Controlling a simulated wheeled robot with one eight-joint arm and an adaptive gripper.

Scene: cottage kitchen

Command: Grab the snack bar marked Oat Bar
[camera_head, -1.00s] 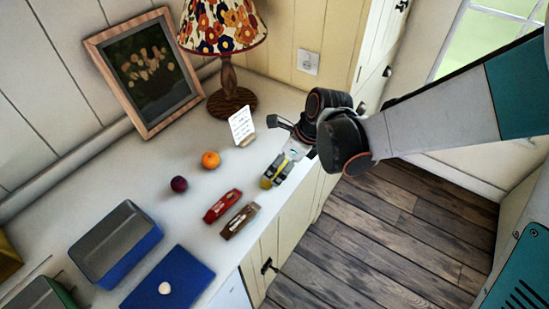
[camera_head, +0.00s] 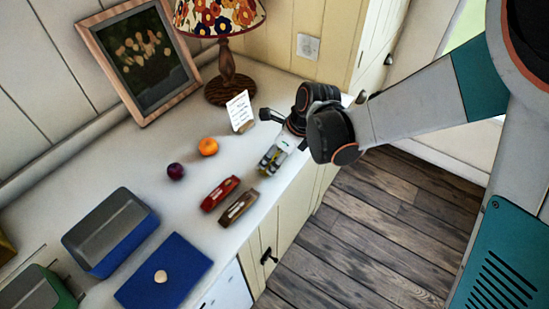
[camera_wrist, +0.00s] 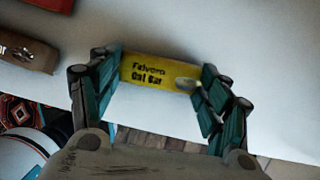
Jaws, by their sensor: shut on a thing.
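The yellow snack bar (camera_wrist: 160,72) in the wrist view reads "Felvoro Oat Bar", as far as the blurred print shows. It lies between the two fingers of my gripper (camera_wrist: 162,90), which is shut on it, a finger at each end. In the head view my gripper (camera_head: 272,158) is at the right edge of the counter and mostly covers the bar. I cannot tell whether the bar still touches the counter.
A red bar (camera_head: 220,193) and a brown bar (camera_head: 238,206) lie just left of my gripper. A plum (camera_head: 175,171), an orange (camera_head: 208,146), a card (camera_head: 240,111) and a lamp (camera_head: 230,88) stand farther back.

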